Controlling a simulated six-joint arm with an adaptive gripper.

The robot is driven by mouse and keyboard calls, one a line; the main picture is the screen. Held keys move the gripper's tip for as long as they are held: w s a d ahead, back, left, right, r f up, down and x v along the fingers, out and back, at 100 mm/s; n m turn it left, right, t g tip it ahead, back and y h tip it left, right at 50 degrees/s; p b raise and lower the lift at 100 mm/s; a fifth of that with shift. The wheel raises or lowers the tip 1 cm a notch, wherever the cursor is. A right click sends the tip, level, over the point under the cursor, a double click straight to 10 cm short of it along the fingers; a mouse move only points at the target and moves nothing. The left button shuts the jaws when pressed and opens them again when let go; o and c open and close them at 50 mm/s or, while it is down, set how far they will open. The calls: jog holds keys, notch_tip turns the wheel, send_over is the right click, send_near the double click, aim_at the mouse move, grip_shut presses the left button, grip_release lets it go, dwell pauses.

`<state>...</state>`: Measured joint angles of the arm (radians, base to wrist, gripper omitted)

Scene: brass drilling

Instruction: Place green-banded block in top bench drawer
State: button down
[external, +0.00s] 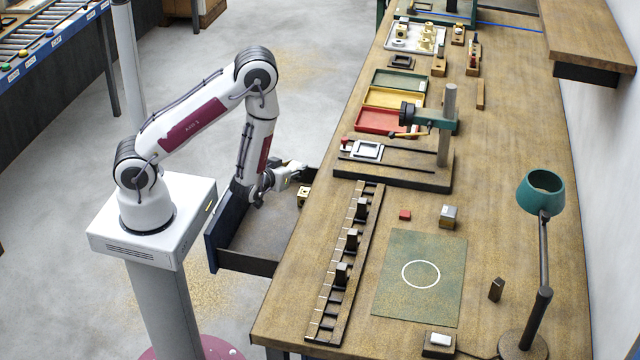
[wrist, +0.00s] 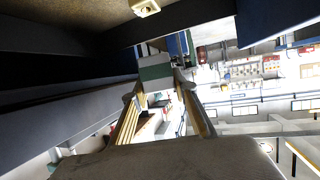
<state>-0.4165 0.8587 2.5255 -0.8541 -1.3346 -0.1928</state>
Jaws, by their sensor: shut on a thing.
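The green-banded block (wrist: 157,73) is held between the fingertips of my gripper (wrist: 160,87) in the wrist view. It looks pale grey with a green band across it. In the external view my gripper (external: 298,171) is by the far end of the open bench drawer (external: 247,262), near the bench edge. The held block is not clear there. The drawer is pulled out to the left of the bench and has a dark blue front. I cannot tell whether the held block is below the drawer rim.
A small brass-coloured block (external: 304,195) lies in the drawer near the bench edge; it also shows in the wrist view (wrist: 145,7). The bench top (external: 290,290) carries a slotted rack (external: 345,265), a drill stand (external: 447,125) and a green mat (external: 420,305). Much of the drawer floor is bare.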

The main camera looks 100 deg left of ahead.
aim_at(295, 217)
jog(key=w+d+f+m+t, duration=0.1)
jog(key=d+f+t, duration=0.1)
jog(key=d+f, duration=0.3)
jog(key=shift+w+d+f+m+h, duration=0.3)
jog(key=shift+w+d+f+m, duration=0.1)
jog(key=shift+d, duration=0.2)
jog(key=shift+f, duration=0.15)
jog(key=shift+f, duration=2.05)
jog(key=shift+f, duration=1.8)
jog(key=shift+f, duration=0.1)
jog(key=c, duration=1.6)
grip_release()
jog(key=shift+s, duration=0.1)
